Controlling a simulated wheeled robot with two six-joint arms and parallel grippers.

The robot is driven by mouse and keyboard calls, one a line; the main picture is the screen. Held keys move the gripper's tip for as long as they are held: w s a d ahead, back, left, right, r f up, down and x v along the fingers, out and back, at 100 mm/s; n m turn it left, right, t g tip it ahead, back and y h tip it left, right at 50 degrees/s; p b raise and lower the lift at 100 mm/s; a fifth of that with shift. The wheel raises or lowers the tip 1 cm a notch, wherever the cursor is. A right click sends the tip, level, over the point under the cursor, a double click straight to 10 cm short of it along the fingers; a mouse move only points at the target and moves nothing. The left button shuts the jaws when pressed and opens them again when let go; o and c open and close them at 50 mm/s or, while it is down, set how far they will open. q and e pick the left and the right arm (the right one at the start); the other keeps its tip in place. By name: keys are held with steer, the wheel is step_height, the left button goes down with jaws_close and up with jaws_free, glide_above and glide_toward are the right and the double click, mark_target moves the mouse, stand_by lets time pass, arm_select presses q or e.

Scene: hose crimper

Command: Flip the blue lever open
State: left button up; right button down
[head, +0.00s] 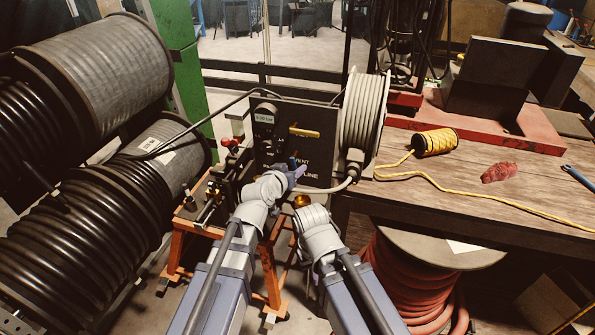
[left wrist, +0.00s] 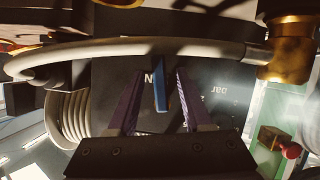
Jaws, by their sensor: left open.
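The blue lever (left wrist: 160,88) shows in the left wrist view as a narrow blue bar standing out from the dark panel. In the head view the blue lever (head: 292,162) is a small strip on the panel, partly covered by my left gripper (head: 298,171). My left gripper, also in the left wrist view (left wrist: 160,74), is open with its purple fingers on either side of the lever. A gap shows on both sides of the lever. The dark panel (head: 268,148) carries white lettering, including VENT and LINE. My right gripper is not visible in either view.
A yellow lever (head: 304,132) sits higher on the panel. A grey hose (left wrist: 130,48) with a brass fitting (left wrist: 290,50) crosses close by. A hose reel (head: 362,118) stands right of the panel. A wooden bench (head: 500,195) and large black hose coils (head: 75,240) flank the area.

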arm_select(q)
steer(key=shift+w+d+f, duration=0.25)
steer(key=shift+w, duration=0.3)
steer(key=shift+s+a+r, duration=0.1)
jaws_close()
